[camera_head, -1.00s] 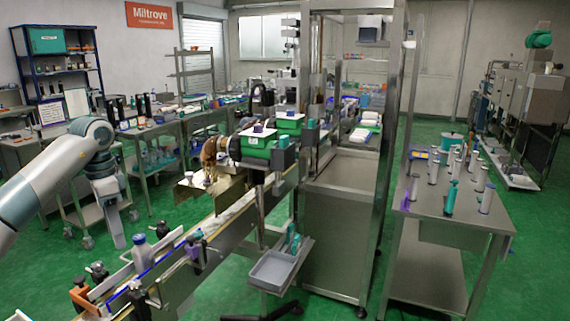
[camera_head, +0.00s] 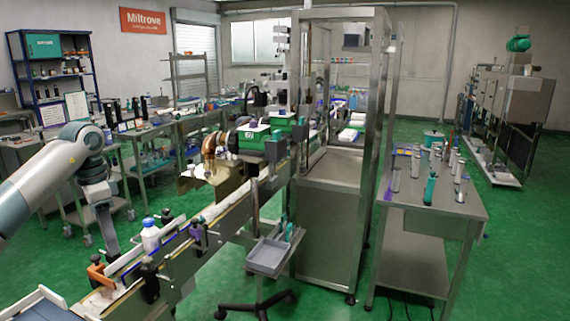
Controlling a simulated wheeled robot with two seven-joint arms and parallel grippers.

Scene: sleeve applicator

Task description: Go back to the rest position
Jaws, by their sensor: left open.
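My left gripper (camera_head: 109,247) hangs pointing down at the left, over the near part of the conveyor, and looks empty. Its fingertips are small and seen edge-on. My right gripper is not in view.
An orange clamp (camera_head: 102,274) and black knobs line the conveyor's rails near the gripper. A grey tray on a stand (camera_head: 268,257) is beside the conveyor. A steel machine frame (camera_head: 340,215) stands in the middle. A steel table (camera_head: 440,200) with several cylinders is at the right.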

